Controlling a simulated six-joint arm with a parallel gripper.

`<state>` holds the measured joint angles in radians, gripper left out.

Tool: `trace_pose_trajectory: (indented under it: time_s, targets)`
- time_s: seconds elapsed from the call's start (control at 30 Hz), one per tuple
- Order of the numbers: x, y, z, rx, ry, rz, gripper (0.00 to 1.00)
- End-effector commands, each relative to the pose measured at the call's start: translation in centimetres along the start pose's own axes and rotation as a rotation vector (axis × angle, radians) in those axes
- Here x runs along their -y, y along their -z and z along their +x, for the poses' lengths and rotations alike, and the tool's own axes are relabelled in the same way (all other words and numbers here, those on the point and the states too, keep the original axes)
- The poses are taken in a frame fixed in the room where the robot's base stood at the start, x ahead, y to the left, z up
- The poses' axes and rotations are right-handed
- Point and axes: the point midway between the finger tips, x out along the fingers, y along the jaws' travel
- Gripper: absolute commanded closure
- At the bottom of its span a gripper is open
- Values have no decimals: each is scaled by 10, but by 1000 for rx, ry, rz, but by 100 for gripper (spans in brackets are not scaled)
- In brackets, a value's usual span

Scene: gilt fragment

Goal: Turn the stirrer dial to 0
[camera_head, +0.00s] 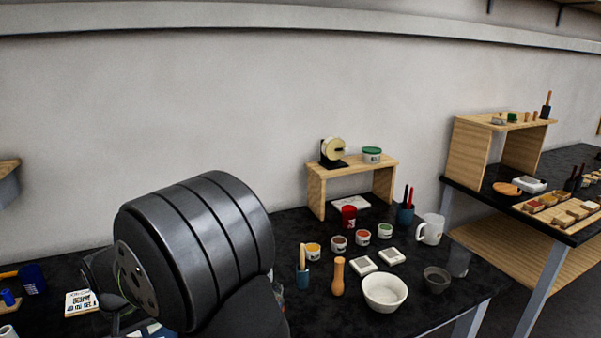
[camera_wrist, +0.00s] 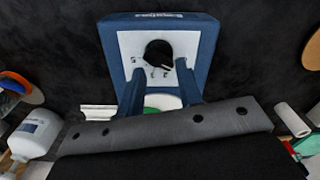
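The stirrer (camera_wrist: 160,22) is a blue box with a white face, seen at the top middle of the wrist view. Its round black dial (camera_wrist: 158,52) is on the white face, with small dark scale marks around it. A small light mark shows at the dial's lower right; which number it points to is too small to tell. My gripper (camera_wrist: 157,68) is open, its two blue fingers apart on the left and right just below the dial. Nothing is between the fingertips. Whether they touch the face cannot be told. In the head view my arm hides the gripper.
In the wrist view a white bottle (camera_wrist: 37,132) is at left and a white roll (camera_wrist: 292,119) at right.

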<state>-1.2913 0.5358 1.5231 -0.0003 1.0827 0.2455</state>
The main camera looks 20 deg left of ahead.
Motion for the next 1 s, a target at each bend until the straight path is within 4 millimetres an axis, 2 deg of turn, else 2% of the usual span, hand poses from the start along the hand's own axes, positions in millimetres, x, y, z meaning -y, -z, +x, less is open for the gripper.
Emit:
trace_pose_trajectory:
  time_s: [0.3, 0.43, 0.7, 0.77, 0.83, 1.0]
  targets:
    - [0, 0, -3, 0, 0, -2, 67]
    - [0, 0, -3, 0, 0, -2, 44]
    - [0, 1, -6, -2, 1, 12, 44]
    - [1, 2, -14, -4, 1, 48, 44]
    - [2, 3, -31, -6, 2, 127, 44]
    - [4, 2, -90, -7, 4, 410, 44]
